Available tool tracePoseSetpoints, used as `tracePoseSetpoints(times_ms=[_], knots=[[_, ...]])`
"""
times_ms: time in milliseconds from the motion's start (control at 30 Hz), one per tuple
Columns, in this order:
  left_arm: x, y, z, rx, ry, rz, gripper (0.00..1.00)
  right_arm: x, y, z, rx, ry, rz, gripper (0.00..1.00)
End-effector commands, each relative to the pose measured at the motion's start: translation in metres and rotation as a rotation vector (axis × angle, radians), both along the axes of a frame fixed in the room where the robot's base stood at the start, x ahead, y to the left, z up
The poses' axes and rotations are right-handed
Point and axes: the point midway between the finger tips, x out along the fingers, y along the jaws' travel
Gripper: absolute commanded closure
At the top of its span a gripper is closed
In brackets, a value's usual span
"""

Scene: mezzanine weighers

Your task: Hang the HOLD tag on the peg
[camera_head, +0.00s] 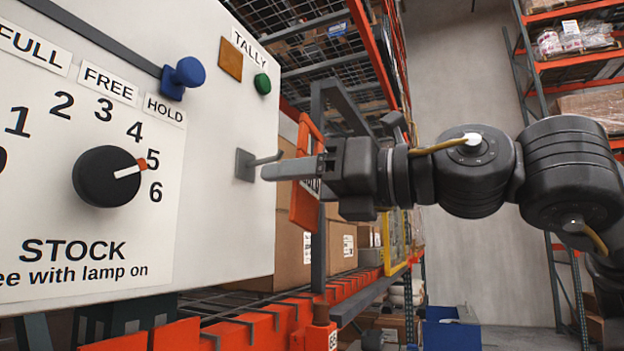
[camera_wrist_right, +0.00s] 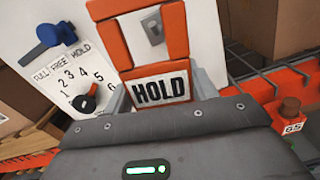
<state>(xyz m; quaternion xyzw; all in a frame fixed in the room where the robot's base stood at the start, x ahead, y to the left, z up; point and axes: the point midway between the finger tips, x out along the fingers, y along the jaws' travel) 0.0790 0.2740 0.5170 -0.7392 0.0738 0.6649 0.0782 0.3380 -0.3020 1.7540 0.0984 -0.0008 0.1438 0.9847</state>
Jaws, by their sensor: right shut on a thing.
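The orange HOLD tag (camera_head: 303,214) is a frame with a large opening and a white label reading HOLD. My right gripper (camera_head: 286,168) is shut on it, and the tag stands roughly upright, beside the panel's right edge in the head view. In the right wrist view the tag (camera_wrist_right: 153,71) sits between the fingers with its opening beyond them. The grey peg (camera_head: 246,165) sticks out from the white panel, close to my fingertips. In the wrist view the peg (camera_wrist_right: 152,27) shows through the tag's opening; the tag looks apart from it. My left gripper is out of view.
The white panel (camera_head: 225,125) carries a black STOCK dial (camera_head: 105,176), a blue knob (camera_head: 188,73) on a bar, and a green button (camera_head: 262,84) under TALLY. Orange racking beams (camera_head: 265,322) and cartons stand behind and below. Grey wall lies beyond my right arm.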

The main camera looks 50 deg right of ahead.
Motion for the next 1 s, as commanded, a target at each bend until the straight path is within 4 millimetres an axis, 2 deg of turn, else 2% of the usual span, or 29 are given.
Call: tracePoseSetpoints(times_ms=[300,1000], knots=[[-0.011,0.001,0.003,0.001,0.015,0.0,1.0,0.02,0.007,-0.002,-0.001,0.003,0.002,0.82],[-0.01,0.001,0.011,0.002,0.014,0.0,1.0,0.063,0.019,-0.007,0.0,0.001,0.001,0.82]])
